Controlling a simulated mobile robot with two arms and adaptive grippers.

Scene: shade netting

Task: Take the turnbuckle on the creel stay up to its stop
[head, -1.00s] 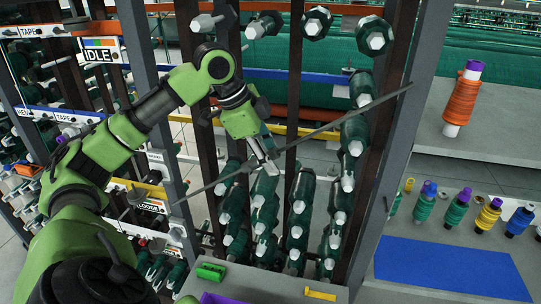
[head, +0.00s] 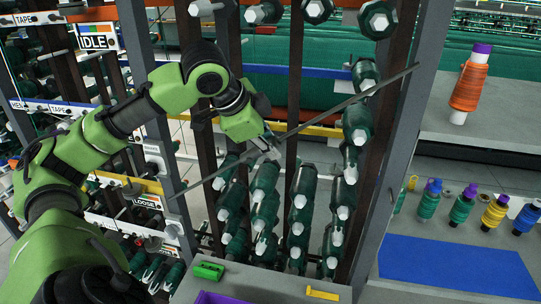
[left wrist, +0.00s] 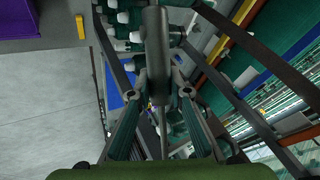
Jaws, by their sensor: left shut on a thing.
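The creel stay is a thin grey rod (head: 345,103) that slants from lower left to upper right across the front of the creel. My left gripper (head: 266,143) is at its middle, with the arm coming over from the left. In the left wrist view, a thick dark grey cylinder, which looks like the turnbuckle (left wrist: 157,45), lies between the fingers of my left gripper (left wrist: 159,88). The fingers are shut on it, one on each side. A thin rod runs on from it toward the palm. I cannot make out the stop. My right gripper is not in view.
Green yarn packages (head: 301,195) hang in columns behind the rod, between dark posts. A grey shelf (head: 435,110) with an orange bobbin (head: 468,90) is at right, above a row of coloured spools and a blue mat (head: 455,268).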

